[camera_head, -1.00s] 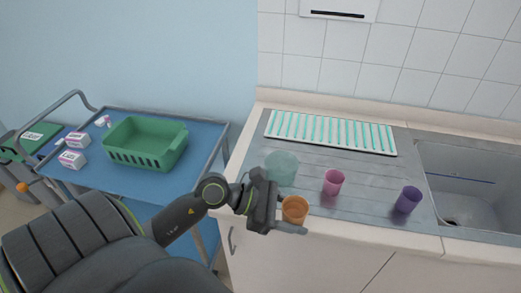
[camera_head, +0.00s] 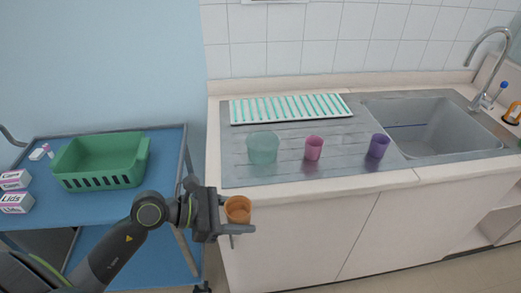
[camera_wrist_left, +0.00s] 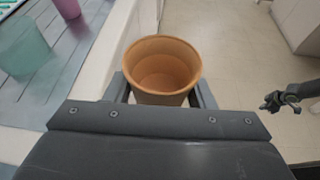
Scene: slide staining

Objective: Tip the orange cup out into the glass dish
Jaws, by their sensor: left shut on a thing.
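My left gripper (camera_head: 236,228) is shut on the orange cup (camera_head: 238,208) and holds it upright in front of the counter's left front edge. In the left wrist view the orange cup (camera_wrist_left: 163,66) sits between the two fingers, and its inside looks empty, though I cannot tell for sure. The glass dish (camera_head: 263,148), a pale green see-through vessel, stands on the steel drainboard, behind and to the right of the cup. It also shows in the left wrist view (camera_wrist_left: 22,48). Cup and dish are well apart. My right gripper is not seen in the head view.
A pink cup (camera_head: 314,148) and a purple cup (camera_head: 379,146) stand right of the dish. A white rack (camera_head: 236,109) with green strips lies behind. The sink (camera_head: 430,130) is at right. A blue trolley (camera_head: 165,170) with a green basket (camera_head: 100,160) stands left.

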